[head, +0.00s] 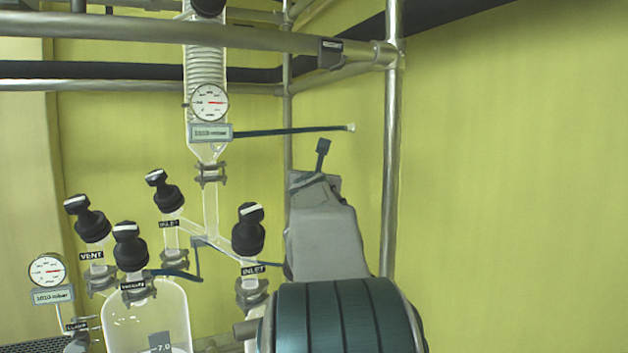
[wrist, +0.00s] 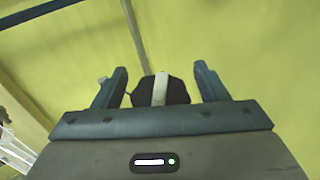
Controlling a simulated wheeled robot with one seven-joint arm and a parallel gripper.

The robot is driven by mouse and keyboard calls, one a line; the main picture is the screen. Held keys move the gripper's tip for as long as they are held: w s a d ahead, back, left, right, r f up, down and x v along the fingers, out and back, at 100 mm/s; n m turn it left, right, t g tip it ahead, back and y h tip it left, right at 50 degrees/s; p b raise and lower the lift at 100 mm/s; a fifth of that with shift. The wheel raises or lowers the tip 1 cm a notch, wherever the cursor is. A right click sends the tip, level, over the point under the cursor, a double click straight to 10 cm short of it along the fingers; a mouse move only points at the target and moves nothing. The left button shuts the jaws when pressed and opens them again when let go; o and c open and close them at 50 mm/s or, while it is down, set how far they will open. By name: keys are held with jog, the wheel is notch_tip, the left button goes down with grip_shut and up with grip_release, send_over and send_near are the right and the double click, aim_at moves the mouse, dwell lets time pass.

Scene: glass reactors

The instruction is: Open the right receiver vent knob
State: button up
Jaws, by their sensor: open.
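A black knob with a white stripe (wrist: 160,88) shows in the wrist view between the two fingers of my gripper (wrist: 161,70). The fingers are open, with a small gap on each side of the knob. The stripe runs nearly along the fingers. In the head view my gripper (head: 321,158) is seen from behind, right of the glassware, with one dark finger pointing up. The knob between the fingers is hidden there by my arm, and its label cannot be read.
Knobs labelled VENT (head: 90,217) and INLET (head: 249,229) stand left of my arm, with others (head: 163,191) (head: 130,246). A glass column with a gauge (head: 209,103) rises behind. A metal post (head: 391,170) stands to the right, a rail (head: 180,35) crosses above.

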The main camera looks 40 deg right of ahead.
jog(key=c, duration=1)
jog(key=shift+f+n+t+y+b, duration=0.15)
jog(key=shift+n+t+y+b, duration=0.25)
jog(key=shift+b, duration=0.45)
jog(key=shift+w+a+n+b, duration=0.1)
jog(key=shift+n+b, duration=0.2)
jog(key=n+t+y+b, duration=0.1)
jog(key=n+y+b, duration=0.1)
jog(key=n+b, duration=0.1)
jog(key=shift+f+t+y+b, duration=0.1)
jog(key=shift+t+y+b, duration=0.2)
jog(key=shift+y+b, duration=0.1)
jog(key=n+y, duration=0.3)
jog(key=shift+w+a+r+t+b, duration=0.1)
jog(key=shift+a+r+t+b, duration=0.1)
jog(key=shift+t+b, duration=0.2)
jog(key=shift+a+n+y+p, duration=0.25)
jog(key=shift+n+y+p, duration=0.3)
jog(key=shift+n+y, duration=0.95)
jog(key=shift+a+n, duration=0.1)
jog(key=shift+n, duration=0.2)
